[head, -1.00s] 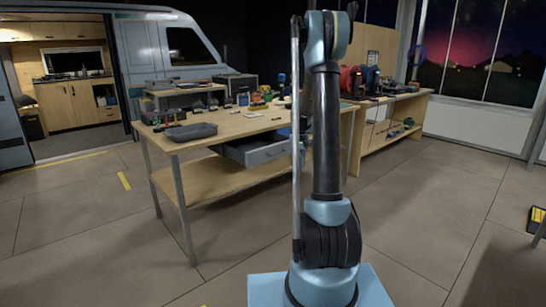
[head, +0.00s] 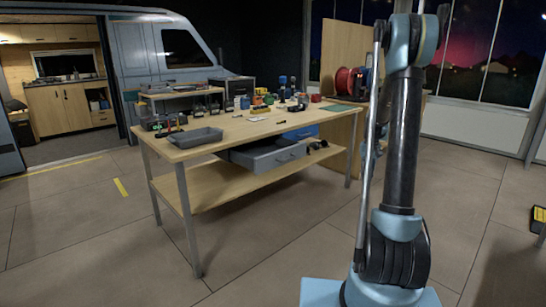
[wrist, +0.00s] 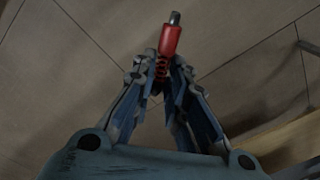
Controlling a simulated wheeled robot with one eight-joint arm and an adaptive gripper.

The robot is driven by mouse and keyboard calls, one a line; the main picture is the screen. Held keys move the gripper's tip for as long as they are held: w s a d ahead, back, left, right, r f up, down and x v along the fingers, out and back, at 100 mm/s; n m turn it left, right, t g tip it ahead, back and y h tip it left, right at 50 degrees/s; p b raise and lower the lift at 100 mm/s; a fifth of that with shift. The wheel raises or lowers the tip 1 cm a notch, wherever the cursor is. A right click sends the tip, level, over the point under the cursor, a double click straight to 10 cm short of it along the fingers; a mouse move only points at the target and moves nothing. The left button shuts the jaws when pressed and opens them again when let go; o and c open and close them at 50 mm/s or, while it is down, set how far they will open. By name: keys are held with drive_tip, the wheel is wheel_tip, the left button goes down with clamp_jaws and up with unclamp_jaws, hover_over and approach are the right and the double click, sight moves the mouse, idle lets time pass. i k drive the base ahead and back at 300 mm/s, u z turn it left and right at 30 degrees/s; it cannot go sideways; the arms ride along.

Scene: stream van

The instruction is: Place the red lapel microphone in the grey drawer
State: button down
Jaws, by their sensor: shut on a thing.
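My gripper (wrist: 160,75) is shut on the red lapel microphone (wrist: 171,40) in the wrist view. The microphone has a red body with a dark tip, and it points up in that picture, over bare floor. The grey drawer (head: 265,157) sits under the top of the wooden workbench (head: 240,132) in the head view. It is pulled open, its front facing me with a handle on it. In the head view my arm stands to the right of the drawer, and my gripper and the microphone cannot be made out there.
A grey tray (head: 195,138) lies on the bench's left front corner. Several small items stand along the bench top. A blue drawer front (head: 301,132) shows right of the grey drawer. A lower shelf (head: 235,180) runs beneath. The floor before the bench is clear.

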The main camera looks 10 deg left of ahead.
sight(264, 150)
drive_tip(key=z, duration=0.05)
drive_tip(key=i, duration=0.85)
drive_tip(key=u, duration=0.6)
